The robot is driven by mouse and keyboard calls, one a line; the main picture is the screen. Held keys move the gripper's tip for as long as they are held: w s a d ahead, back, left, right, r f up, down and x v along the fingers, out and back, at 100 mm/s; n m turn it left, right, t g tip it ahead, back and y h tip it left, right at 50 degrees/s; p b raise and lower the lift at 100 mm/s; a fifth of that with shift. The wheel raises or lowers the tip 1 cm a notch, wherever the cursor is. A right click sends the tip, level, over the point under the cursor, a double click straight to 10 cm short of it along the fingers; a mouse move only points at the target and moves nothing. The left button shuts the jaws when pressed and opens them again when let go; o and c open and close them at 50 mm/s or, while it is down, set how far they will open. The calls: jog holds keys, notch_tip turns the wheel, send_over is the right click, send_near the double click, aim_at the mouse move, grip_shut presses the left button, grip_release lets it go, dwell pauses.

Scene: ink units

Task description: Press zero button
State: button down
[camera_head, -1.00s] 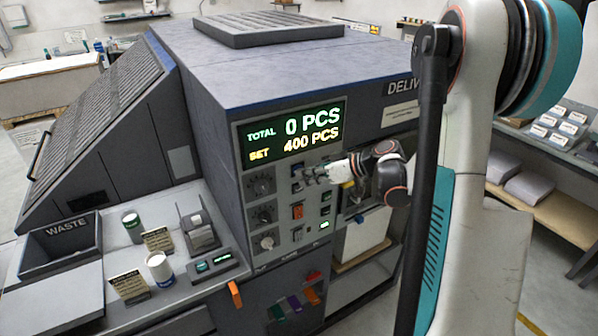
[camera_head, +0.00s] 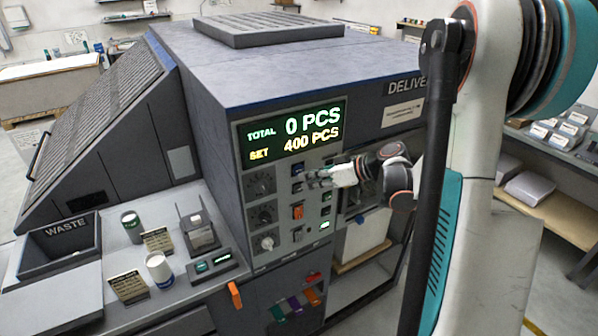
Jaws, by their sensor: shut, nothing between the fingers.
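The control panel (camera_head: 283,205) on the machine's front carries a lit display (camera_head: 292,133) reading TOTAL 0 PCS and SET 400 PCS. Below it are dials at the left and two columns of small buttons and switches. The labels are too small to read, so I cannot tell which is the zero button. My gripper (camera_head: 313,179) is shut and empty, pointing left in front of the upper buttons. It hides part of the right column. Contact cannot be made out.
Below the panel are coloured handles (camera_head: 294,304). My arm fills the right side. A shelf with grey packs (camera_head: 530,187) lies behind it.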

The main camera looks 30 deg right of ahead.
jog(key=shift+s, duration=0.1)
jog(key=s+b, duration=0.1)
jog(key=s, duration=0.3)
jog(key=shift+s+d, duration=0.1)
jog(key=shift+s, duration=0.3)
dwell(0.7)
